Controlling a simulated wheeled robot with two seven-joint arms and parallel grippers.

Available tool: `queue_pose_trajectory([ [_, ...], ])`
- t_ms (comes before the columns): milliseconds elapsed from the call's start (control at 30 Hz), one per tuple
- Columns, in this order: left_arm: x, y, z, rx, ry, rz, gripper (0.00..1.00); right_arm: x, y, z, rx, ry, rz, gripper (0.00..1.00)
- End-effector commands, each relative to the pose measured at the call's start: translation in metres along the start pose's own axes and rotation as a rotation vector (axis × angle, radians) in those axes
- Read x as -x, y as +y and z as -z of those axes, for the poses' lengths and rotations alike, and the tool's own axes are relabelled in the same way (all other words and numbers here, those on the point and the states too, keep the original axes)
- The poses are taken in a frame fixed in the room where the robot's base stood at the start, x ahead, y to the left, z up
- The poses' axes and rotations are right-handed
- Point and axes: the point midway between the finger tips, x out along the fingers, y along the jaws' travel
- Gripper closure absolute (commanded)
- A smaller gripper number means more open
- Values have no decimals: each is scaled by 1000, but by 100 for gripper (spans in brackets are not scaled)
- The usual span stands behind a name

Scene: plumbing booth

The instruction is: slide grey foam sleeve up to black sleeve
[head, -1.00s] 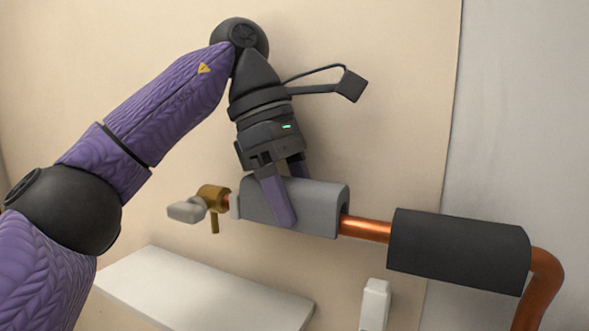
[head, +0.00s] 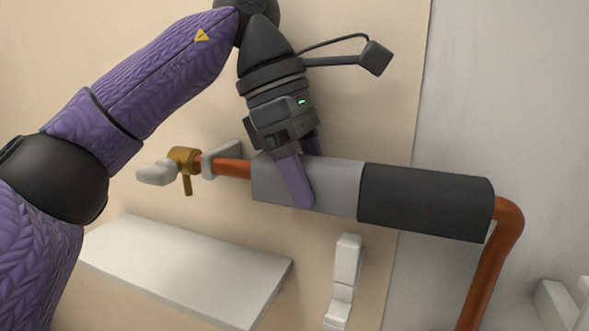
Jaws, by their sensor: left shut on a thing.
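The grey foam sleeve (head: 336,188) sits around the horizontal copper pipe (head: 232,168) in the head view. Its right end meets the left end of the black sleeve (head: 425,202), with no copper visible between them. My left gripper (head: 304,188) is shut on the grey sleeve from above, one purple finger in front and the other mostly hidden behind. The black sleeve covers the pipe up to the bend at the right. My right gripper is not in view.
A brass valve (head: 184,161) with a pale handle (head: 156,173) is at the pipe's left end, beside a grey wall bracket (head: 220,158). A white shelf (head: 190,262) lies below. A white fitting (head: 345,275) is on the wall under the sleeves.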

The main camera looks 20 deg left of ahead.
Motion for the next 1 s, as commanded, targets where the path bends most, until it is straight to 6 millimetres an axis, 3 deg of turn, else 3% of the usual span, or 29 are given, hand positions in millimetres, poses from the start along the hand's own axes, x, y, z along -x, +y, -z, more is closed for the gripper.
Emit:
queue_pose_trajectory([
  [367, -1, 0, -3, 0, 0, 0, 96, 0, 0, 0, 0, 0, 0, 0],
  [400, -1, 0, -3, 0, 0, 1, 24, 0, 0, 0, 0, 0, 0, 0],
  [500, -1, 0, -3, 0, 0, 0, 3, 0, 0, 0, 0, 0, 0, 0],
  [800, 2, 0, -3, 0, 0, -1, 0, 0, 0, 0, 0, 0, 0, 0],
  [1000, 37, 0, -4, 3, 0, -2, 0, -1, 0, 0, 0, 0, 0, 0],
])
